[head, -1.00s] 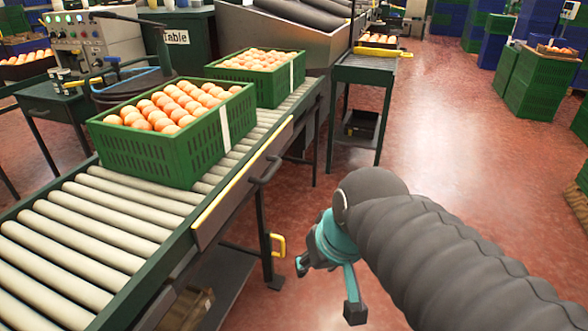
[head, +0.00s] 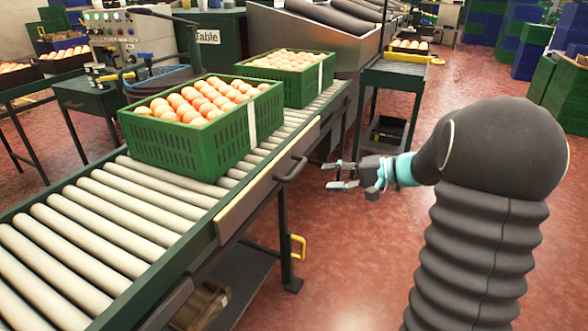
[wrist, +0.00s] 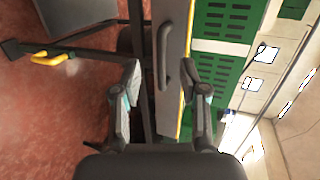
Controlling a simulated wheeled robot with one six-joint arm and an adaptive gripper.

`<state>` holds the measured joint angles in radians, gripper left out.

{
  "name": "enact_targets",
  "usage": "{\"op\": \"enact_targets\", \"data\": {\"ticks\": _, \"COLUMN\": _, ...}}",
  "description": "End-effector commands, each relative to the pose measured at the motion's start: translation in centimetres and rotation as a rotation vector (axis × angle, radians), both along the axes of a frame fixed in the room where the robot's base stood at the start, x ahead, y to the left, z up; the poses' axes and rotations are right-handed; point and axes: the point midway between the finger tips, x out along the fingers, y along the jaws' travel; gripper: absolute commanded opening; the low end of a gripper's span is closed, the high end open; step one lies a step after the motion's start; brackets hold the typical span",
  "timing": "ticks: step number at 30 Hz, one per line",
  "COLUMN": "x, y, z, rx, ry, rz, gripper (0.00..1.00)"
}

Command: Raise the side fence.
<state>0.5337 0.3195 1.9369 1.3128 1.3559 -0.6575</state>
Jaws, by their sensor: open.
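The side fence (head: 252,187) is a grey-brown panel with a yellow top edge, hanging along the near side of the roller conveyor. Its dark bar handle (head: 292,170) sticks out from the panel. My gripper (head: 337,177) is open and empty, a little to the right of the handle in the head view. In the wrist view the fence (wrist: 174,75) runs up the middle, and the handle (wrist: 163,55) shows ahead, between my two fingers (wrist: 165,88). A gap seems to remain between fingers and handle; the exact distance cannot be told.
A yellow handle (head: 298,247) sits low by the conveyor leg. The red floor to the right is open.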

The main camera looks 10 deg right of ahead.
Motion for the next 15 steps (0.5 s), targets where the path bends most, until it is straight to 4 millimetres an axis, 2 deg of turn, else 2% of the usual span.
{"op": "enact_targets", "data": {"ticks": 1, "x": 1.0, "y": -1.3, "z": -0.6, "rx": 0.034, "ry": -0.016, "rz": -0.027, "gripper": 0.43}}
{"op": "enact_targets", "data": {"ticks": 3, "x": 1.9, "y": -2.6, "z": -0.9, "rx": 0.067, "ry": -0.038, "rz": -0.053, "gripper": 0.43}}
{"op": "enact_targets", "data": {"ticks": 7, "x": 2.9, "y": -3.8, "z": -1.1, "rx": 0.1, "ry": -0.066, "rz": -0.081, "gripper": 0.43}}
{"op": "enact_targets", "data": {"ticks": 11, "x": 3.5, "y": -3.5, "z": -1.3, "rx": 0.108, "ry": -0.073, "rz": -0.086, "gripper": 0.43}}
{"op": "enact_targets", "data": {"ticks": 15, "x": 4.5, "y": -1.9, "z": -1.7, "rx": 0.107, "ry": -0.071, "rz": -0.084, "gripper": 0.43}}
